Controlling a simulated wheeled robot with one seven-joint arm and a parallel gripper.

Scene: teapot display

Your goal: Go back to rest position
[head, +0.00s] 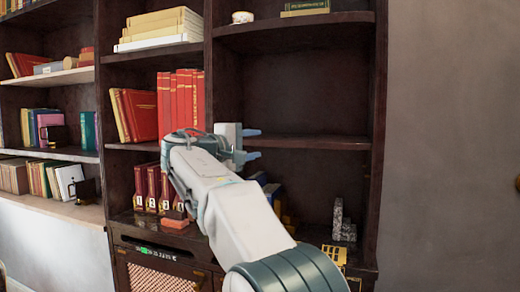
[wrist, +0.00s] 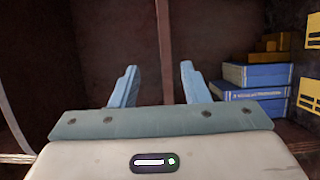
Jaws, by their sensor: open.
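My gripper (head: 250,144) is open and empty in the head view. It is at the end of my arm, which reaches up from the bottom, in front of the dark bookcase (head: 379,130) near its middle shelf. In the wrist view my gripper (wrist: 157,82) shows two blue fingers spread apart with nothing between them. Beyond the fingers is the dark brown back of a shelf compartment. My arm hides part of the lower shelf in the head view.
Red books (head: 181,100) stand left of my gripper. Grey speckled bookends (head: 339,222) stand on the lower right shelf. A white round object (head: 242,17) sits on an upper shelf.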

